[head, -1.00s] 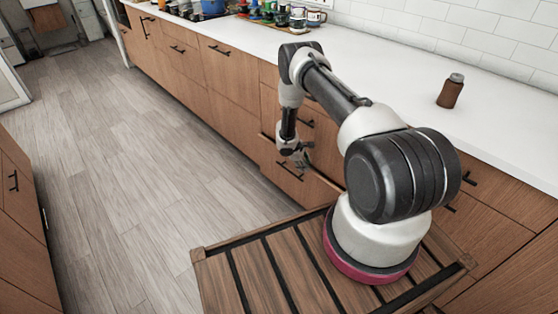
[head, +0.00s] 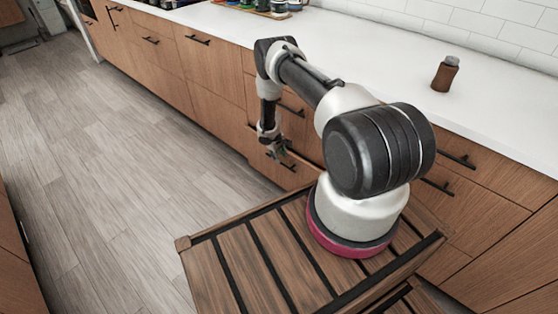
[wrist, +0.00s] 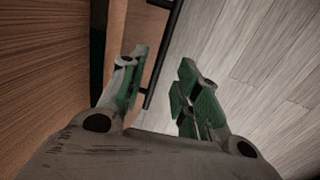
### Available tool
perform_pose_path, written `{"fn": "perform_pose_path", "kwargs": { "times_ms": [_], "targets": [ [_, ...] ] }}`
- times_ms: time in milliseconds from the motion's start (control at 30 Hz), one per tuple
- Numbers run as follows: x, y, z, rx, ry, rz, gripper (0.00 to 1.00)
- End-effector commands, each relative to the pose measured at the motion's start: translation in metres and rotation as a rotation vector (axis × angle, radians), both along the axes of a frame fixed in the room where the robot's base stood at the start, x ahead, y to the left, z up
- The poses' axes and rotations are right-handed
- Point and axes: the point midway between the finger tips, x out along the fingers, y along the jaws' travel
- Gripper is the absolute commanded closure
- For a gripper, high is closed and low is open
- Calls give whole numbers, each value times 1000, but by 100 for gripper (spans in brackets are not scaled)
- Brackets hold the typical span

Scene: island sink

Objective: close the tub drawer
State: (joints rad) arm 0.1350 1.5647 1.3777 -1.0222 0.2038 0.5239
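The tub drawer (head: 262,157) is the low wooden drawer in the island front, just left of my base in the head view. It appears to stand slightly out, and a dark gap runs beside its front (wrist: 139,25) in the wrist view. Its black bar handle (wrist: 166,45) shows there too. My gripper (head: 272,148) hangs pointing down at the drawer front, close to the handle. In the wrist view my gripper (wrist: 160,92) has its green-padded fingers apart, with the handle's end between them in the picture. Contact with the drawer cannot be told.
The white countertop (head: 380,75) runs above the drawers, with a brown bottle (head: 445,75) on it. More closed drawers and doors (head: 205,70) line the left. The wooden floor (head: 120,150) is open. Another cabinet (head: 12,260) stands at the left edge.

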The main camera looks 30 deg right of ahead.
Motion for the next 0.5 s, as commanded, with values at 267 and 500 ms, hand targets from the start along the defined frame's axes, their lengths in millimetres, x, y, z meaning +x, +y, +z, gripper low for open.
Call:
{"fn": "perform_pose_path", "kwargs": {
  "times_ms": [267, 500],
  "targets": [
    [2, -7, -37, 0, 0, 1, 68],
    [3, -7, -41, 0, -1, 2, 68]
  ]
}}
